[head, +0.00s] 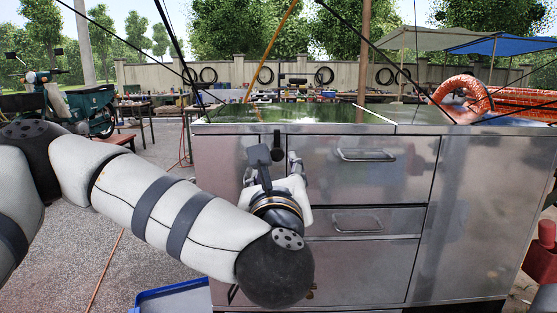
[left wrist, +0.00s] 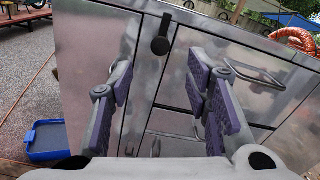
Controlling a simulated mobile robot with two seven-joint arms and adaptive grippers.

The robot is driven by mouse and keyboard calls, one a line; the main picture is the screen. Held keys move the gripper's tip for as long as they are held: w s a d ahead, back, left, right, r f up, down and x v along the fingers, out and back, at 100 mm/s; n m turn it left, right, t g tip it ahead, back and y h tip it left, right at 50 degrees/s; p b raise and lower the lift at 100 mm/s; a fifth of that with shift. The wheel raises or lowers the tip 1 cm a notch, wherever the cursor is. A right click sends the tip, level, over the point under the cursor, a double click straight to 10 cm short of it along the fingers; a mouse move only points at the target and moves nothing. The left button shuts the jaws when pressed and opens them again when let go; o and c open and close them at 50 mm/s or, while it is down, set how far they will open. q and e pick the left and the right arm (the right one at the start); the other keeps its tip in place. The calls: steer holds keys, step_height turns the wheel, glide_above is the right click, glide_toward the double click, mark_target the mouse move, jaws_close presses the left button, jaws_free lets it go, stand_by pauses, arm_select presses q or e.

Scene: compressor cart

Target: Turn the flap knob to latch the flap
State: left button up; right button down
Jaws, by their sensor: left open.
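The flap knob (left wrist: 160,46) is a black knob with a short bar, high on the steel cart front. Its bar stands nearly upright, slightly tilted in the left wrist view. It also shows in the head view (head: 277,144), partly behind my gripper. The flap (left wrist: 92,50) looks like the narrow steel panel left of the drawers and appears flush; I cannot tell whether it is latched. My left gripper (left wrist: 158,85) is open and empty, its purple-padded fingers spread wide below the knob in that view, with a gap to the cart front. My right gripper is not in view.
The steel cart (head: 370,265) has drawers with bar handles (head: 367,155) right of the knob. An orange hose coil (head: 465,90) lies on its top. A blue tray (left wrist: 47,140) is on the ground at left. Dark cables cross the head view.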

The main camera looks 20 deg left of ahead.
mark_target(277, 154)
arm_select(q)
steer(key=x, duration=0.9)
steer(key=shift+w+a+f, duration=0.1)
steer(key=shift+w, duration=0.2)
steer(key=shift+c, duration=0.5)
jaws_close()
